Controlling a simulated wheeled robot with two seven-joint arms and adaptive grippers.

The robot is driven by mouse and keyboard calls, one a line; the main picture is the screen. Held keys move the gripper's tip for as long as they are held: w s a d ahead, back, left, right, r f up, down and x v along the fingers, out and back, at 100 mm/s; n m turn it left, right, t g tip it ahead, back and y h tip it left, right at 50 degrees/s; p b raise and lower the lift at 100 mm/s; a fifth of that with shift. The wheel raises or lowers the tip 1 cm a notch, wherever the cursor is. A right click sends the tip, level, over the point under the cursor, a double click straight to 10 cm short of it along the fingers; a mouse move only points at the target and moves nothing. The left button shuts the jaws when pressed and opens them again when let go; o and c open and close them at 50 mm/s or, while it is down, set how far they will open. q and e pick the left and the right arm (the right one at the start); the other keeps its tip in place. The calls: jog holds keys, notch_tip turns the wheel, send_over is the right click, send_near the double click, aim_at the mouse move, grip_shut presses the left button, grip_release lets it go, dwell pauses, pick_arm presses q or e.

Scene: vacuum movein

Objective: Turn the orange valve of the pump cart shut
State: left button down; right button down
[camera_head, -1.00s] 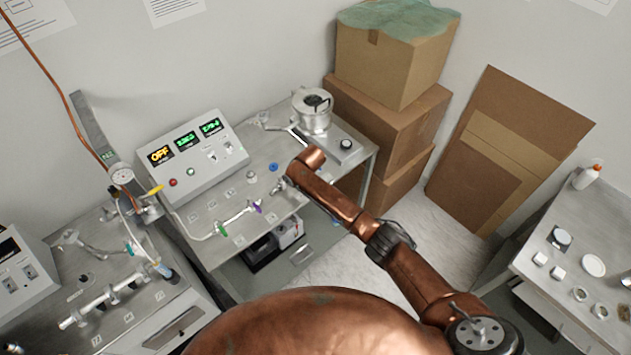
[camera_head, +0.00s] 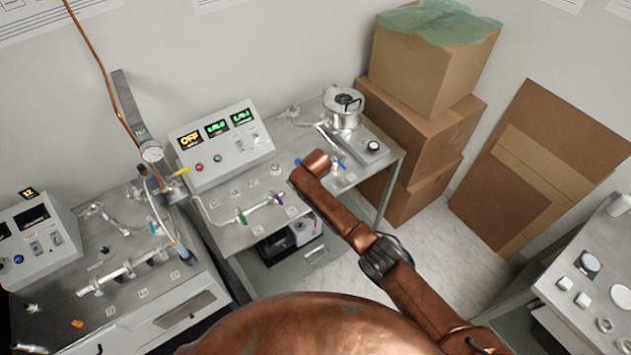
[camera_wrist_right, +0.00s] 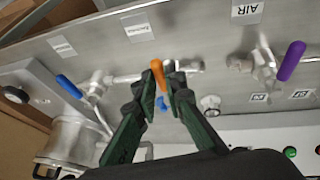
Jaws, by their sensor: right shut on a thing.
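The orange valve handle (camera_wrist_right: 157,68) shows in the right wrist view, on a metal pipe line along the front of the pump cart's steel top. My right gripper (camera_wrist_right: 163,72) is shut on it, with one dark green finger at each side. In the head view my copper right arm reaches over the pump cart (camera_head: 240,235), and its end hides the orange valve and the fingers. My left gripper is not in view.
In the right wrist view, a purple handle (camera_wrist_right: 291,60) is to the right and a blue handle (camera_wrist_right: 69,87) to the left. A control box (camera_head: 222,145) stands at the cart's back. Cardboard boxes (camera_head: 420,120) stand to its right. Another bench (camera_head: 600,290) is at far right.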

jog(key=shift+a, duration=0.1)
jog(key=c, duration=2.3)
grip_release()
jog(key=o, duration=0.3)
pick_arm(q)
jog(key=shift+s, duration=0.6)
pick_arm(e)
jog(key=v, duration=1.2)
jog(key=shift+w, duration=0.1)
jog(key=shift+f, duration=0.1)
